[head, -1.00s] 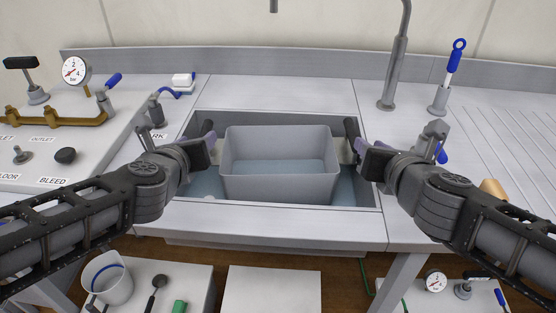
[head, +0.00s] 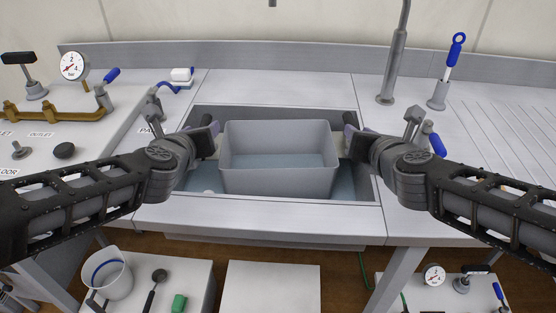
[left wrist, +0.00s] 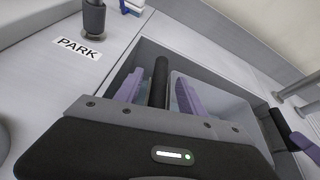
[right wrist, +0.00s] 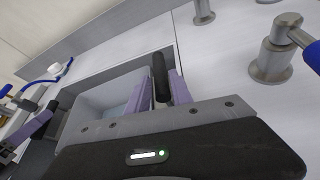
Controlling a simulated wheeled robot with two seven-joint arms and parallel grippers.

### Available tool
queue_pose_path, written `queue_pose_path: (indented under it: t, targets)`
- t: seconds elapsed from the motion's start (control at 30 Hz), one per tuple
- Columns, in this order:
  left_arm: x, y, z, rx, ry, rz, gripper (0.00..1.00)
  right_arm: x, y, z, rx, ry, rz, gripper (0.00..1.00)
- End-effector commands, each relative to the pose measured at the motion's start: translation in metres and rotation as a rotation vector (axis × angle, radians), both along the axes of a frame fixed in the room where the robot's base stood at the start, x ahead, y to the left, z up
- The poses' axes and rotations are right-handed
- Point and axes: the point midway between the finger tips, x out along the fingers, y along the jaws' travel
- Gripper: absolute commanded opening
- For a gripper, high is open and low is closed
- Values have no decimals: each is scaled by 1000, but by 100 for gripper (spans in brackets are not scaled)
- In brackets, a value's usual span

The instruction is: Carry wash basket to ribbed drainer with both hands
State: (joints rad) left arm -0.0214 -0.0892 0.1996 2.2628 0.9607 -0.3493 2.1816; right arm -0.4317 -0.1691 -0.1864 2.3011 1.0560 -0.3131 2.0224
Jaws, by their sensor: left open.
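The wash basket (head: 278,182) is a grey open box standing upright in the sink, with water around it. A black handle bar shows at its side in the left wrist view (left wrist: 159,80) and in the right wrist view (right wrist: 160,75). My left gripper (head: 212,138) is at the basket's left side, its purple fingers open on either side of the bar. My right gripper (head: 349,140) is at the right side, its fingers close on both sides of the bar; whether they grip is unclear. The ribbed drainer (head: 515,150) is right of the sink, partly behind my right arm.
A gauge (head: 73,66) with brass pipework is at far left. The sink's front rim (head: 270,215) is clear. Low tables with a jug (head: 108,275) are below.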

Motion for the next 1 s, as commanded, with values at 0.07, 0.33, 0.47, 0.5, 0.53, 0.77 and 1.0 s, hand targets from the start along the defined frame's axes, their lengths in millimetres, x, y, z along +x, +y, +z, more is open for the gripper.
queue_pose_path:
  t: [0.07,0.33,0.47,0.5,0.53,0.77,1.0]
  targets:
    - [6,0,-3,2,2,-1,47,10,2,-4,-2,2,1,27]
    - [25,-2,-11,0,2,-2,47,39,4,-16,-1,1,0,27]
    - [31,-2,-13,1,1,-1,47,48,5,-20,-1,0,-1,27]
    - [33,-2,-14,1,1,-1,47,50,5,-20,0,0,-1,27]
    - [34,-2,-14,1,1,-1,47,52,6,-21,0,0,-1,27]
    - [36,-2,-15,0,0,0,47,55,6,-22,1,0,0,27]
    - [35,-2,-15,1,0,0,40,54,6,-22,1,0,0,20]
